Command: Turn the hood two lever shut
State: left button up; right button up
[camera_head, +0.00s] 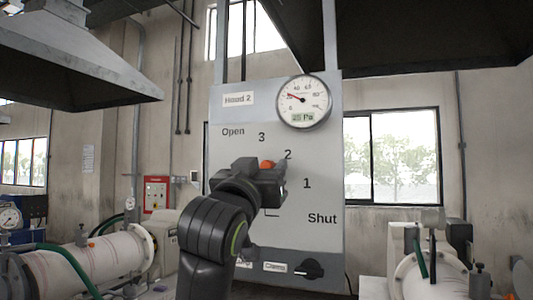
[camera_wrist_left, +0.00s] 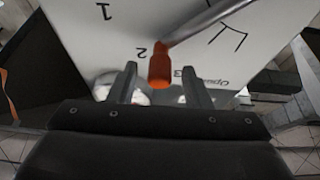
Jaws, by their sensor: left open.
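The hood two lever has an orange knob (camera_head: 267,164) that shows just above my left gripper (camera_head: 274,176), close to the numeral 2 on the scale. In the left wrist view the orange knob (camera_wrist_left: 159,68) stands between the fingertips of my open left gripper (camera_wrist_left: 160,75), with a gap on both sides. The lever's metal rod (camera_wrist_left: 200,22) runs from the knob to the upper right. The numerals 2 and 3 show on either side of the knob there. In the head view my gripper and arm hide most of the rod and its pivot. My right gripper is not in view.
The grey Hood 2 panel (camera_head: 230,112) carries a round gauge (camera_head: 303,101) at upper right. A black rotary knob (camera_head: 310,268) sits at its lower right. White cylindrical mills stand left (camera_head: 90,262) and right (camera_head: 425,275). The panel face near Shut looks clear.

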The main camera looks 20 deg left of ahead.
pick_arm(q)
jog(key=shift+w+r, duration=0.2)
jog(key=shift+w, duration=0.3)
grip_shut()
